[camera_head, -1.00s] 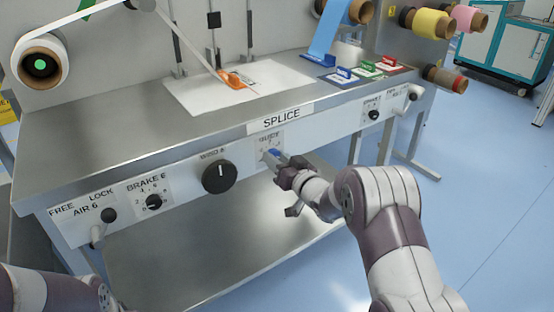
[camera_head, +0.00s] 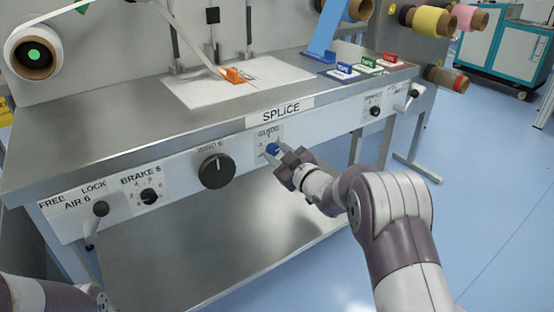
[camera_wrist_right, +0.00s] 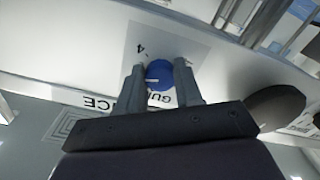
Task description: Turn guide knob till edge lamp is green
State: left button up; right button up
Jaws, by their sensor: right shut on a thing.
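The guide knob (camera_head: 271,149) is blue and sits on the front panel under the SPLICE label. It also shows in the right wrist view (camera_wrist_right: 159,73), between the two fingers, with a pale line on its face. My right gripper (camera_head: 277,154) is at the panel, shut on the knob; its fingers stand on either side of it in the right wrist view (camera_wrist_right: 160,84). I cannot make out a lit edge lamp for certain. A green disc (camera_head: 35,55) shows in the core of the white roll at upper left. My left gripper is out of view.
A large black knob (camera_head: 216,171) is left of the guide knob. A brake knob (camera_head: 150,196) and a lever (camera_head: 100,209) are farther left; another small knob (camera_head: 375,111) is to the right. The bench top (camera_head: 130,137) is above. Floor at right is clear.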

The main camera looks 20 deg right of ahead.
jog(key=n+b, duration=0.1)
jog(key=n, duration=0.1)
jog(key=n+b, duration=0.1)
jog(key=shift+f+n+b, duration=0.25)
jog(key=shift+n+b, duration=0.05)
jog(key=shift+n, duration=0.1)
jog(key=n+b, duration=0.3)
jog(key=shift+n, duration=0.3)
jog(key=n+b, duration=0.8)
jog(key=n, duration=0.1)
jog(key=shift+r+b, duration=0.1)
jog(key=shift+b, duration=0.2)
jog(key=n+b, duration=0.2)
jog(key=n, duration=0.1)
jog(key=shift+r, duration=0.15)
jog(key=shift+r+n+b, duration=0.1)
jog(key=shift+n+b, duration=0.65)
jog(key=shift+n, duration=0.05)
jog(key=shift+r, duration=0.1)
jog(key=o, duration=1)
jog(key=shift+o, duration=0.2)
